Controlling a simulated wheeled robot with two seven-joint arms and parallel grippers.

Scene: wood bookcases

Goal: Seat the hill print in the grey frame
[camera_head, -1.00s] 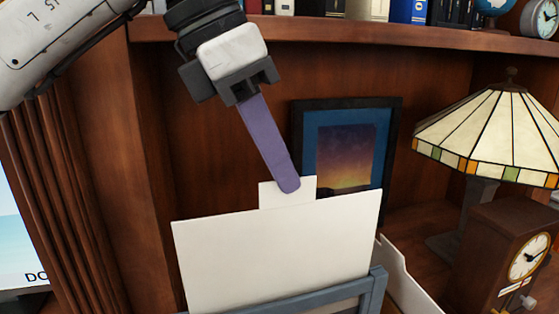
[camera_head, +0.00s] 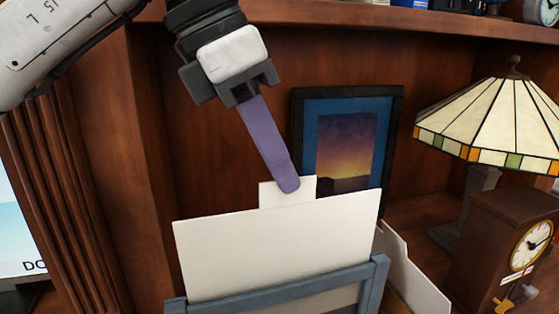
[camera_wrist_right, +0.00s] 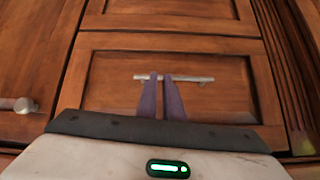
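The hill print (camera_head: 280,250) shows as a blank white sheet with a small tab on its top edge; no picture is visible on this side. My left gripper (camera_head: 288,187) is shut on the tab, one purple finger in front and the other hidden. The grey frame (camera_head: 290,290) is blue-grey and stands below the sheet at the bottom of the head view. The sheet's lower edge is hidden at its top rail, and I cannot tell how deep it goes. My right gripper (camera_wrist_right: 161,78) is empty, its fingers a narrow gap apart, in front of a drawer handle.
A dark-framed sunset picture (camera_head: 345,140) stands behind the sheet. A stained-glass lamp (camera_head: 490,125) and wooden clock (camera_head: 510,240) stand to the right. A white panel (camera_head: 412,275) is right of the grey frame. The right wrist view shows a closed drawer with a metal handle (camera_wrist_right: 200,79).

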